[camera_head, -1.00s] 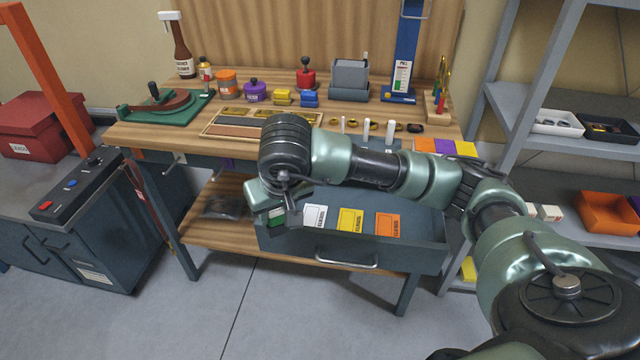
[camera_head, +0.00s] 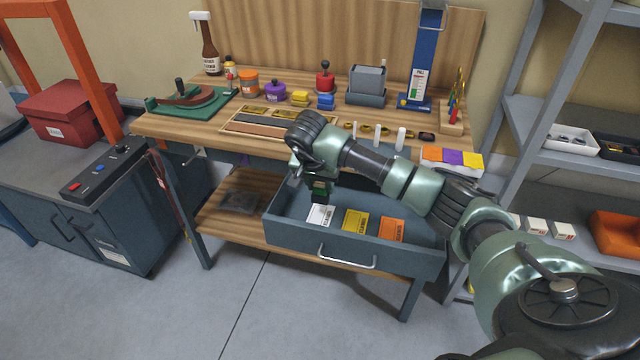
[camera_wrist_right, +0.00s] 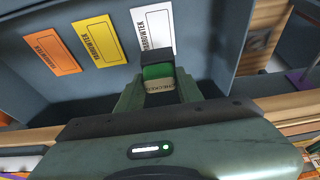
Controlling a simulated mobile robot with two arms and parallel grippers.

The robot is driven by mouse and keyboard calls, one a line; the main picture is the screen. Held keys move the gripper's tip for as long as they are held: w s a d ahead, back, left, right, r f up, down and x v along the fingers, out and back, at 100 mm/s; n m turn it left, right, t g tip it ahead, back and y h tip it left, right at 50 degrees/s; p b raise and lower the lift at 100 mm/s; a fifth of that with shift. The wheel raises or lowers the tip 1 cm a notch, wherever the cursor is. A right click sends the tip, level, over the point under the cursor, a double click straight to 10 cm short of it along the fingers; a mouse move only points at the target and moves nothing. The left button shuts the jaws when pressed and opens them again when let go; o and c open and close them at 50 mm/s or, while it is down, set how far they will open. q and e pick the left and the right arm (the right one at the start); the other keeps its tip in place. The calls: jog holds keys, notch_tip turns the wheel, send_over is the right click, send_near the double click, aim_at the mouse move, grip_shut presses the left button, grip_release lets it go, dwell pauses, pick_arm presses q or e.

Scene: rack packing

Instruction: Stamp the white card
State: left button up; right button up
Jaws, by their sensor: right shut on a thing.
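The white card (camera_head: 320,217) lies in the open drawer, leftmost in a row of three; it also shows in the right wrist view (camera_wrist_right: 153,24). Beside it lie a yellow card (camera_head: 353,222) and an orange card (camera_head: 391,230). My right gripper (camera_head: 320,183) is shut on a stamp (camera_head: 319,196) and holds it upright at the white card's far edge. In the right wrist view the stamp (camera_wrist_right: 158,72) has a black end, a green band and a tan label, and overlaps the card's near edge. Whether they touch cannot be told. My left gripper is not in view.
The drawer (camera_head: 345,258) hangs open below the workbench (camera_head: 190,128), its walls around the cards. Ink pots, blocks and a blue press (camera_head: 427,60) stand on the bench above. A shelf rack (camera_head: 540,95) stands at the right.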

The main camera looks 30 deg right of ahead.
aim_at(319, 198)
notch_tip(319, 198, down, 4)
jog(key=shift+f+b, duration=0.1)
jog(key=shift+b, duration=1.1)
jog(key=shift+f+b, duration=0.35)
jog(key=shift+f, duration=0.05)
jog(key=shift+f+b, duration=0.35)
jog(key=shift+f, duration=0.25)
jog(key=shift+r, duration=0.1)
dwell(0.3)
jog(key=shift+r+p, duration=2.45)
jog(key=shift+r, duration=1)
